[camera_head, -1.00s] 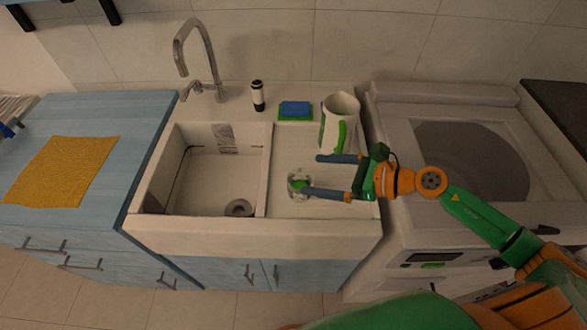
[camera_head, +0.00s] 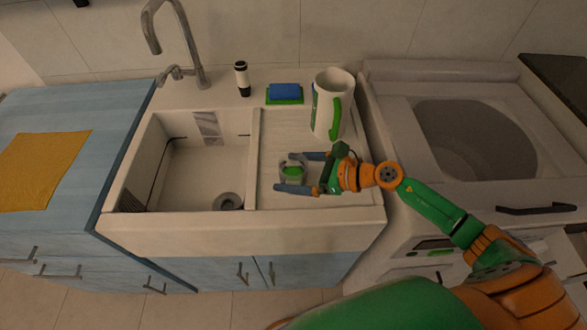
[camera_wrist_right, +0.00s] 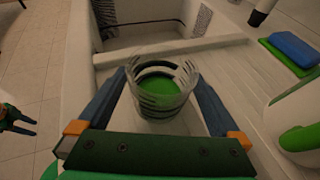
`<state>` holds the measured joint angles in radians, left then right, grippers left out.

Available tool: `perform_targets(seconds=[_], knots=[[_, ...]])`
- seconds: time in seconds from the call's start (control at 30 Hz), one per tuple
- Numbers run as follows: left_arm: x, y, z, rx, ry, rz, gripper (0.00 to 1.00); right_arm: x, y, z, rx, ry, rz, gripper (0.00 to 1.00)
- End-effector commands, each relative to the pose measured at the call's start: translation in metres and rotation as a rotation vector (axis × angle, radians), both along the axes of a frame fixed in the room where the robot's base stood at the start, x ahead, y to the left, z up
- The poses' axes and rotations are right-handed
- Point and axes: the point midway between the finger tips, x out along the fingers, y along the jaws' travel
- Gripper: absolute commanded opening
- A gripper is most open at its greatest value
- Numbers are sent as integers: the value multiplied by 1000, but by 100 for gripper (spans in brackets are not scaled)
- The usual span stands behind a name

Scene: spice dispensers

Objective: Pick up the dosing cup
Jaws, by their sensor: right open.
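The dosing cup (camera_head: 292,172) is a small clear cup with green inside. It stands upright on the drainboard right of the sink basin. In the right wrist view the cup (camera_wrist_right: 160,95) stands between the two blue fingers. My right gripper (camera_head: 288,173) is open, with one finger on each side of the cup. I cannot tell whether either finger touches it. A small dark green gripper (camera_wrist_right: 14,120), apparently my left one, shows over the floor at the left edge of the right wrist view, too small to judge its jaws.
A blue and green sponge (camera_head: 285,93) and a black and white dispenser (camera_head: 242,79) stand along the back ledge. The sink basin (camera_head: 190,178) is left of the cup.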

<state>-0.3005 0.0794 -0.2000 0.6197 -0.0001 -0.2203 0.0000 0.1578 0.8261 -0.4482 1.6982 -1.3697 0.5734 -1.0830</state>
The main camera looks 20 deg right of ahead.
Motion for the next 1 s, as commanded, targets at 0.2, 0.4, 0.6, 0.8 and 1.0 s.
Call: perform_targets(seconds=[0.2, 0.4, 0.6, 0.8, 1.0], knots=[[0, 0, 9, 0, 0, 0, 45, 16, 21, -9, 1, 0, 0, 100], [0, 0, 8, 0, 0, 0, 45, 16, 21, -10, -1, 1, 0, 95], [0, 0, 8, 0, 0, 0, 45, 16, 21, -10, 0, 0, 0, 41], [0, 0, 8, 0, -1, 0, 45, 16, 21, -9, 0, 0, -1, 16], [1, 0, 8, 1, -1, 0, 45, 16, 21, -8, -1, -1, -1, 16]])
